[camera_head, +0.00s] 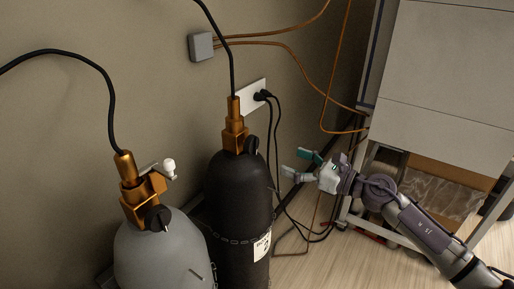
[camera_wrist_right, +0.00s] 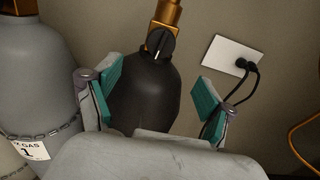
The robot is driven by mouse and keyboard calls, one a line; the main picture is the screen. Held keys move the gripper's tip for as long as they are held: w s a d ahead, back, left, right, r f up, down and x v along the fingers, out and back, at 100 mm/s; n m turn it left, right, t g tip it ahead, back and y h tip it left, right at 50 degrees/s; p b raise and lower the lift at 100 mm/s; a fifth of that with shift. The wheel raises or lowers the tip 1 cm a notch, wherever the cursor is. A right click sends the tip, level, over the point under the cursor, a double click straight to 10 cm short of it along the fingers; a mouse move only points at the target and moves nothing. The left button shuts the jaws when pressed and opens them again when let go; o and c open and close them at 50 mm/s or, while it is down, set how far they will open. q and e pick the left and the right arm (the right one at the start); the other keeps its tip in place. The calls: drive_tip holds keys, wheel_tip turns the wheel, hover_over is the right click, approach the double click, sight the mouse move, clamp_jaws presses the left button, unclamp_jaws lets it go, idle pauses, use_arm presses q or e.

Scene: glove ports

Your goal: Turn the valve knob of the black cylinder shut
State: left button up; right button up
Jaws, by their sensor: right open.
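The black cylinder (camera_head: 238,195) stands upright against the wall, with a brass valve (camera_head: 235,128) on top. Its black valve knob (camera_head: 251,144) sits on the right side of the brass body. In the right wrist view the knob (camera_wrist_right: 160,43) faces the camera, with a light mark on it, above the black cylinder's shoulder (camera_wrist_right: 145,92). My right gripper (camera_head: 303,165) is open and empty, to the right of the knob and apart from it. In the wrist view its two teal finger pads (camera_wrist_right: 158,90) stand wide apart, with the knob beyond and between them. My left gripper is not in view.
A grey cylinder (camera_head: 165,255) with its own brass valve and black knob (camera_head: 157,218) stands at left. A chain (camera_head: 235,240) crosses the cylinders. A wall outlet (camera_head: 252,97) with black cables is behind. A grey cabinet (camera_head: 450,80) stands at right.

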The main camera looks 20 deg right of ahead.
sight(257, 148)
drive_tip(key=p+x, duration=0.3)
drive_tip(key=x, duration=0.8)
drive_tip(key=shift+w+a, duration=0.1)
drive_tip(key=shift+w, duration=0.1)
drive_tip(key=shift+w+a, duration=0.3)
drive_tip(key=shift+w, duration=0.05)
drive_tip(key=c, duration=1.2)
drive_tip(key=shift+o, duration=0.2)
